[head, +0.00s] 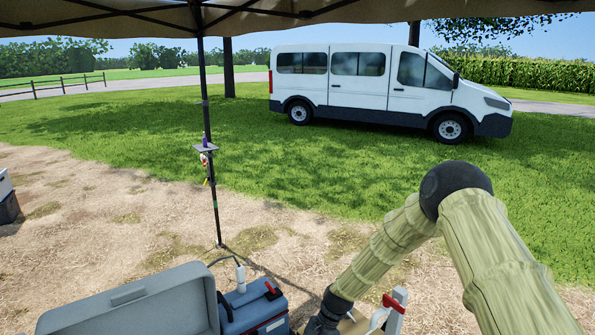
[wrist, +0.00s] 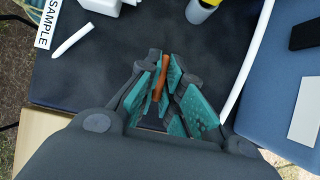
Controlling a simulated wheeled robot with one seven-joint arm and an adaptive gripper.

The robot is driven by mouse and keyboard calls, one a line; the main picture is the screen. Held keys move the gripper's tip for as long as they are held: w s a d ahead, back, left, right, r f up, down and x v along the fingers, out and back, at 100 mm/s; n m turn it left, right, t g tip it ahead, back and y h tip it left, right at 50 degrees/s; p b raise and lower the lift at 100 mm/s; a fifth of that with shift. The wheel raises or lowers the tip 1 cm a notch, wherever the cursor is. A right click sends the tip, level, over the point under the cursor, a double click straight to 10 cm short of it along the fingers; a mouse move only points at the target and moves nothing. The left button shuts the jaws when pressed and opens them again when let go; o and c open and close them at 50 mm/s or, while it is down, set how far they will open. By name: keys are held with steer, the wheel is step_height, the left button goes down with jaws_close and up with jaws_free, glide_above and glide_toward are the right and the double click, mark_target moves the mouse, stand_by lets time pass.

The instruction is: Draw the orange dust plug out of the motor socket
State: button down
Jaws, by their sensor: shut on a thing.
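In the wrist view, the teal-padded fingers of my gripper (wrist: 162,84) are shut on the narrow orange dust plug (wrist: 158,88). Much of the plug is hidden between the pads. The motor socket cannot be made out, so I cannot tell whether the plug sits in it. In the head view my arm bends down to the bottom edge, and the fingertips are out of frame.
A dark mat (wrist: 90,75) lies below, with a white pen-like stick (wrist: 72,39), a SAMPLE label (wrist: 46,23) and a yellow-grey cylinder (wrist: 202,11). A white tube (wrist: 249,65) runs along the right, beside a blue surface (wrist: 285,75). A blue box (head: 252,312) stands left of my arm.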

steer(key=shift+r+p, duration=1.25)
steer(key=shift+r, duration=1.2)
steer(key=shift+w, duration=0.1)
steer(key=shift+a+r+b, duration=0.1)
steer(key=shift+r+b, duration=0.5)
steer(key=shift+b, duration=0.25)
step_height(320, 180, up, 5)
steer(key=b, duration=0.3)
steer(key=shift+s+f+p, duration=0.15)
steer(key=shift+f+p, duration=0.6)
steer(key=shift+f, duration=1.5)
steer(key=shift+s+f+p, duration=0.1)
steer(key=shift+f+p, duration=0.6)
steer(key=shift+f, duration=2)
steer(key=shift+f+b, duration=0.3)
steer(key=shift+f, duration=0.3)
